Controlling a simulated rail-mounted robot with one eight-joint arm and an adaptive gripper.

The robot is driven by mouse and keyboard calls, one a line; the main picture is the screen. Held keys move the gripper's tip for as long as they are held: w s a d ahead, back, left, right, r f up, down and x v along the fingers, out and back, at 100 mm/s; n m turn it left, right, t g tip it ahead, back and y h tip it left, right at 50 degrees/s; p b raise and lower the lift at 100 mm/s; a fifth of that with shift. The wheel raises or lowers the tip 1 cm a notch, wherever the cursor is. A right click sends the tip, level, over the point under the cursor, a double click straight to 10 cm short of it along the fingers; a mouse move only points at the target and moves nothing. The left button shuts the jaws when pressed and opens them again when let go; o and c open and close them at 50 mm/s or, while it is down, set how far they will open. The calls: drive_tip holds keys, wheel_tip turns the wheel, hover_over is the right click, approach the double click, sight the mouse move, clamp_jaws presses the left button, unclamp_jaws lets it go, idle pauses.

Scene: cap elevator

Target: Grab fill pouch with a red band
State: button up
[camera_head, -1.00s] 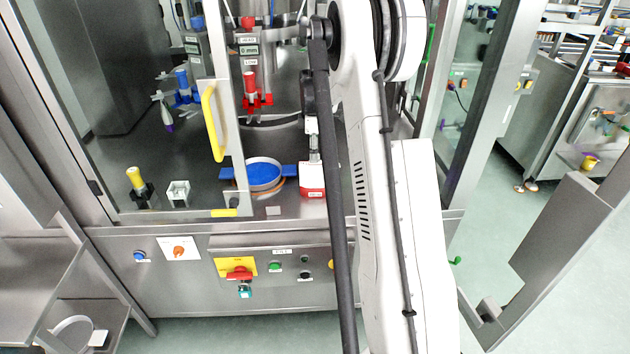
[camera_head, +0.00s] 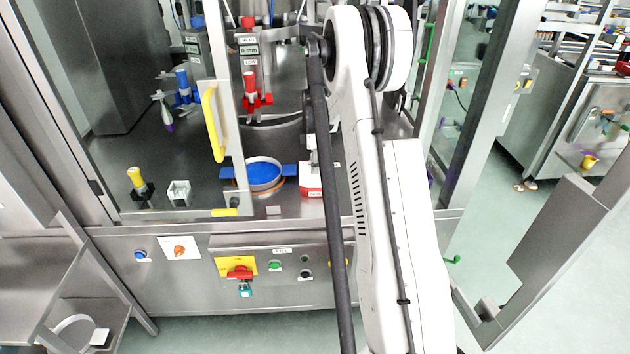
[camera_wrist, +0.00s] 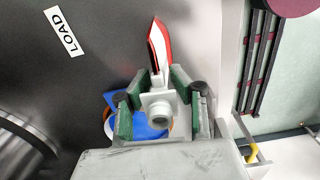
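In the wrist view, a thin white pouch with a red band (camera_wrist: 157,45) stands out beyond the fingers, seen nearly edge-on. A pale spout-like part with a round end (camera_wrist: 160,110) lies between the fingers. My gripper (camera_wrist: 161,92), with green pads, is open around this part, with gaps visible on both sides. In the head view, a red and white object (camera_head: 310,181) stands beside the blue dish, partly behind my arm; I cannot tell if it is the same pouch. My fingertips are not clear there.
A blue round dish (camera_head: 263,174) sits on the machine deck; its blue also shows in the wrist view (camera_wrist: 150,128). A glass door with a yellow handle (camera_head: 212,122) stands to the left. Red (camera_head: 252,92) and blue (camera_head: 183,88) fixtures stand behind. A LOAD label (camera_wrist: 64,32) lies on the deck.

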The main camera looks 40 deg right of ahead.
drive_tip(key=c, duration=0.4)
drive_tip(key=shift+o, duration=0.2)
drive_tip(key=shift+r, duration=0.5)
drive_tip(key=r, duration=0.2)
drive_tip(key=a+r, duration=0.1)
drive_tip(key=shift+s+a+r+b, duration=0.1)
drive_tip(key=shift+a+r+b, duration=0.05)
drive_tip(key=shift+r+b, duration=0.25)
drive_tip(key=s+a+r, duration=0.2)
drive_tip(key=a+r, duration=0.4)
drive_tip(key=a, duration=0.4)
drive_tip(key=shift+b, duration=0.4)
drive_tip(key=shift+a+r, duration=0.1)
